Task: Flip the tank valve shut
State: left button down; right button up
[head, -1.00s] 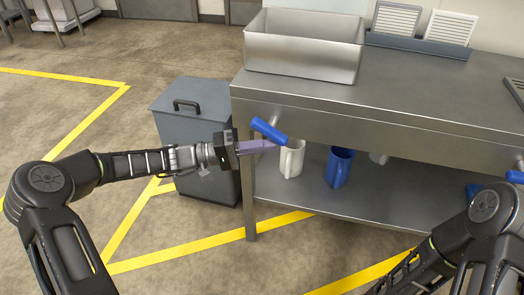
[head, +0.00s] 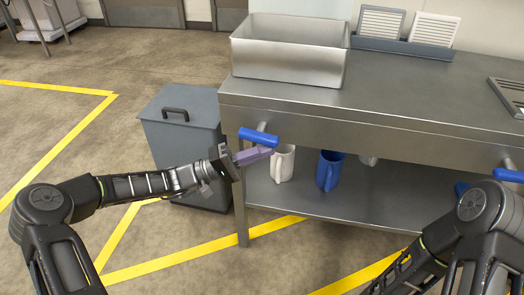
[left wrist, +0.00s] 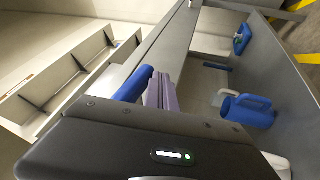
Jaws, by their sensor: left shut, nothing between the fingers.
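A blue valve lever (head: 258,137) sits on a short stub on the front face of the steel table, near its left end. It lies almost level, its right end slightly lower. My left gripper (head: 256,155), with purple fingers, is shut and empty just below the lever. In the left wrist view the fingers (left wrist: 162,92) lie right beside the blue lever (left wrist: 133,84); I cannot tell whether they touch. A second blue lever (head: 508,175) is on the table front at the far right. My right arm shows at lower right, its gripper out of frame.
The steel table (head: 400,110) carries an open metal basin (head: 288,62) and a rack with white panels (head: 405,43). White (head: 283,163) and blue (head: 329,170) mugs stand on the lower shelf. A grey lidded bin (head: 182,130) stands left of the table.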

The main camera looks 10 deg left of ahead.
dwell(0.4)
pick_arm(q)
jog(key=s+a+f+b, duration=0.1)
jog(key=s+a+f, duration=0.2)
jog(key=a+f, duration=0.4)
jog(key=shift+a+f, duration=0.2)
jog(key=shift+a, duration=1)
